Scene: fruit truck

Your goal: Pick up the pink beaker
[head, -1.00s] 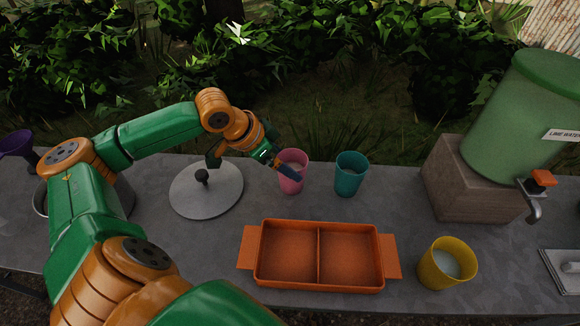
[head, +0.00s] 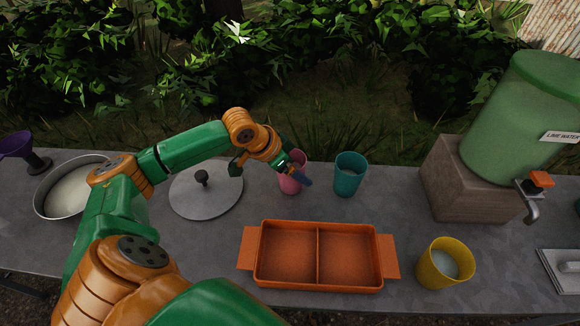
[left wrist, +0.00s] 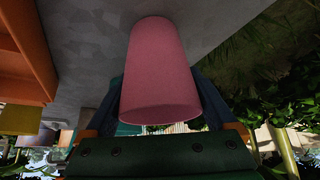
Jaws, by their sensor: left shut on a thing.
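The fingers partly hide the beaker in the head view. My right gripper is not in view.
A teal beaker (head: 349,182) stands close to the right. An orange two-part tray (head: 318,289) lies in front, with a yellow cup (head: 436,278) beside it. A lid (head: 190,203) and a pan (head: 46,206) are at left. A green dispenser (head: 515,120) stands on a block at right.

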